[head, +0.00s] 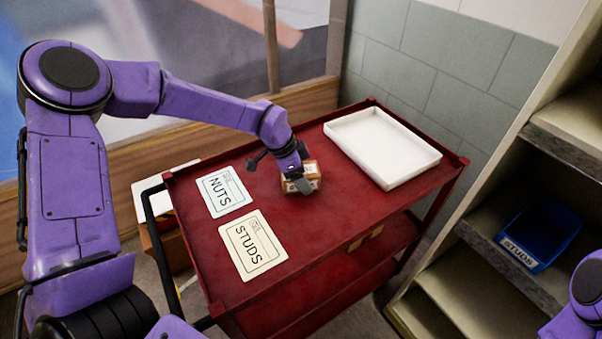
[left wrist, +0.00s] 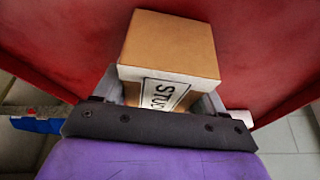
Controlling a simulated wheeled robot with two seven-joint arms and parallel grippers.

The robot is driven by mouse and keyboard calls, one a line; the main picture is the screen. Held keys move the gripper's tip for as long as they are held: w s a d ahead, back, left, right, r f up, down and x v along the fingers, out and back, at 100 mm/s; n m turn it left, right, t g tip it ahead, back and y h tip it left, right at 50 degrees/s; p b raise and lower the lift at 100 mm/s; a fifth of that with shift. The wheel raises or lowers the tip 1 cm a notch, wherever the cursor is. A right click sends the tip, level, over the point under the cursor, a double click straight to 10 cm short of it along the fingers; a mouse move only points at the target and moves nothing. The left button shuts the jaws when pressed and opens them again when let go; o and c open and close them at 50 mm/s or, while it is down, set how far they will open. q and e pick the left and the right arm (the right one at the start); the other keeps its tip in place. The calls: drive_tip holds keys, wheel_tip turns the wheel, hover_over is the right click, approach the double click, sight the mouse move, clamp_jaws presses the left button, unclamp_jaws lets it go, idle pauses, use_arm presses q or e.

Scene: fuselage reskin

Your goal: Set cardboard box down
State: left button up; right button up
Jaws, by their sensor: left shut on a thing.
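The cardboard box (head: 312,170) is small and brown with a white label. It is at the top of the red cart (head: 330,215), between the paper cards and the white tray. In the left wrist view the cardboard box (left wrist: 170,45) shows a label reading "STU", partly hidden by the gripper. My left gripper (head: 299,182) is shut on the box, with a finger on each side of it in the left wrist view (left wrist: 165,100). I cannot tell whether the box touches the cart top. My right gripper is out of view; only a bit of purple arm shows at the lower right.
A "NUTS" card (head: 223,191) and a "STUDS" card (head: 252,244) lie on the cart's left side. A shallow white tray (head: 383,150) sits at its back right. A shelf at right holds a blue "STUDS" bin (head: 541,236). The cart's front middle is clear.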

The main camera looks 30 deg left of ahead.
use_arm(q)
drive_tip(key=o, duration=1.4)
drive_tip(key=b+v, duration=0.1)
drive_tip(key=v, duration=1.1)
